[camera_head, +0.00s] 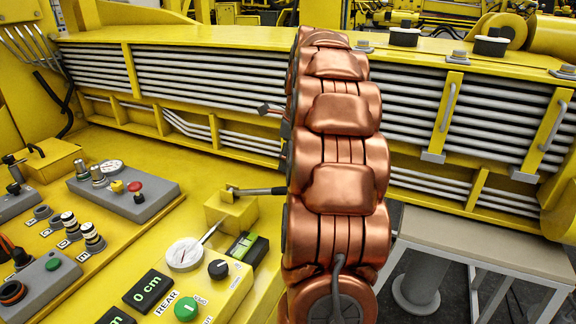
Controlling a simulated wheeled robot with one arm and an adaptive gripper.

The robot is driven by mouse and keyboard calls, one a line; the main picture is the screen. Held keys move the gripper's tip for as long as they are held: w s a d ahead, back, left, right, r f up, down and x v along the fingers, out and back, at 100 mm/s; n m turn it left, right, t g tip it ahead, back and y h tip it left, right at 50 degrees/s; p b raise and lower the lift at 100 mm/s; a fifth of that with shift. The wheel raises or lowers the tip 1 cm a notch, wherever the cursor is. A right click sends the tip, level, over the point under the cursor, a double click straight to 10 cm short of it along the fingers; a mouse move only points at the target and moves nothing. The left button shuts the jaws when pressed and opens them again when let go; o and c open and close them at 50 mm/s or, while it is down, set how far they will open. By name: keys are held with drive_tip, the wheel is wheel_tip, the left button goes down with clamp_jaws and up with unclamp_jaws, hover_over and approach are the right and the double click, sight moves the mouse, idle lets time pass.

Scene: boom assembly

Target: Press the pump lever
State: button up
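A lever with a dark grip (258,191) sticks out sideways from a small yellow block (231,212) on the yellow control deck. It looks like the pump lever, and its right end runs behind my copper-coloured arm. My arm stands upright across the middle of the view, in front of the long yellow boom. My gripper cannot be made out. A small dark piece at the arm's left edge is too small to identify. I cannot tell whether anything touches the lever.
A round gauge (185,254) and a green button (186,309) are near the block. A grey box with a red button (134,186) and a yellow box with a small black lever (55,161) are farther left.

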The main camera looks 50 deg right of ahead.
drive_tip(key=shift+r, duration=0.4)
